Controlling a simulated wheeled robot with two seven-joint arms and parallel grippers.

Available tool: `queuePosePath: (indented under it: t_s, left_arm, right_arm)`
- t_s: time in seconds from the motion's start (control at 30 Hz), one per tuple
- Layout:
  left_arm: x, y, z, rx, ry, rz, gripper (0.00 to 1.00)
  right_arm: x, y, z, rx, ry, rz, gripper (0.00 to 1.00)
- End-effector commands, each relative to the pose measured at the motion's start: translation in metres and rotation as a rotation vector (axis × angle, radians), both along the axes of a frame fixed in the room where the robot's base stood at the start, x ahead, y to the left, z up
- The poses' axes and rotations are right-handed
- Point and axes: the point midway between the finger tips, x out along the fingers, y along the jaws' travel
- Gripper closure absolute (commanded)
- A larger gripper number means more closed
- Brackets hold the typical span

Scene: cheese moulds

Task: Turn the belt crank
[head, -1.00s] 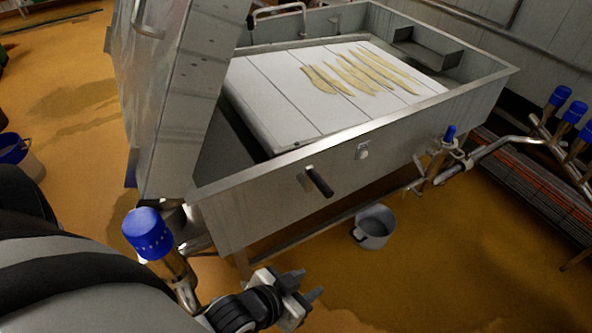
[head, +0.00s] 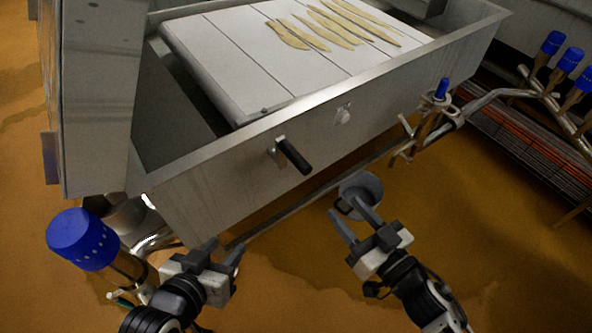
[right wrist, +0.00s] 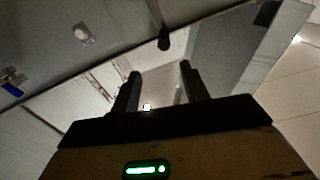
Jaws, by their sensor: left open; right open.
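The belt crank (head: 292,154) sticks out of the front wall of the metal trough, with a black handle on a small metal arm. In the right wrist view the crank handle (right wrist: 164,40) shows beyond the fingertips, above and between them. My left gripper (head: 224,248) is open and empty, below and left of the crank. My right gripper (head: 354,222) is open and empty, below and right of the crank. Both are apart from it. The belt (head: 228,62) is white, with several pale strips (head: 335,27) lying on it.
Blue-capped valves stand at left (head: 84,240) and right (head: 440,92). A metal cabinet (head: 95,95) rises at left.

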Motion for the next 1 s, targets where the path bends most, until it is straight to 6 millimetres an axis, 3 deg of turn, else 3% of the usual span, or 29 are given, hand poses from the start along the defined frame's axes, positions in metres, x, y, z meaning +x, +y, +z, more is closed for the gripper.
queuePosePath:
  t_s: [0.17, 0.7, 1.0]
  left_arm:
    - [0.0, -0.001, 0.001, -0.004, -0.001, 0.0, 0.59]
    - [0.0, -0.001, -0.004, -0.007, 0.0, 0.0, 0.59]
    - [0.001, -0.002, -0.004, -0.017, -0.006, 0.002, 0.59]
  right_arm:
    - [0.012, 0.014, 0.0, 0.015, -0.007, 0.035, 0.55]
    - [0.102, 0.079, 0.0, 0.015, -0.005, 0.031, 0.55]
    - [0.126, 0.096, -0.001, 0.014, -0.003, 0.031, 0.55]
